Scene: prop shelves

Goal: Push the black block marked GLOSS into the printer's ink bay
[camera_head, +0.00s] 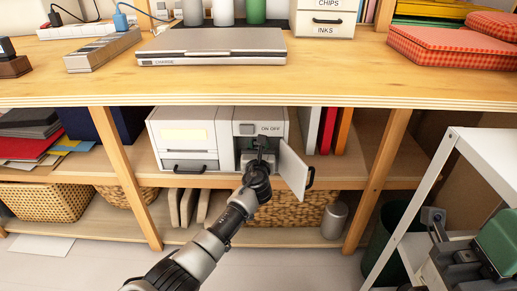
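The printer (185,131) stands on the middle shelf under the counter, light grey. An ON OFF label is at its upper right. Its ink bay (240,158) is the dark opening at lower right, and the bay door (293,170) is swung open to the right. My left arm reaches up from the bottom, and its dark gripper (262,142) is at the mouth of the bay. Whether its fingers are open or shut is too small to tell. I cannot make out the block marked GLOSS. The gripper and wrist cover much of the bay.
A wooden post (124,178) stands left of the printer, another (378,180) to the right. Upright binders (328,130) stand right of the printer. A white stand (480,150) fills the right side. The counter edge (200,100) overhangs the printer.

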